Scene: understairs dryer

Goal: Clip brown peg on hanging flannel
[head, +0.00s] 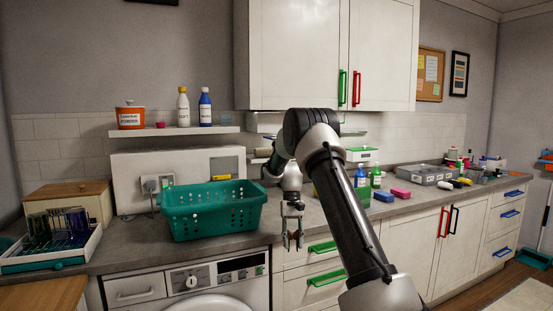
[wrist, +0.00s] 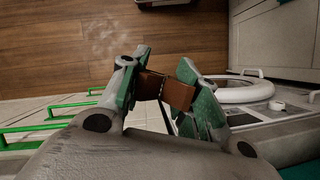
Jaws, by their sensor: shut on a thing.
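My gripper (head: 292,237) points down in front of the counter's front edge in the head view, between the teal basket and the green-handled drawers. In the wrist view, my gripper (wrist: 162,84) is shut on a brown peg (wrist: 176,93), which lies crosswise between the green-padded fingertips. The peg is too small to make out clearly in the head view. I cannot make out a hanging flannel in either view.
A teal basket (head: 212,208) stands on the counter left of my gripper. A washing machine (head: 219,279) and green-handled drawers (head: 308,268) are below. Bottles and a grey tray (head: 431,174) stand on the counter at right.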

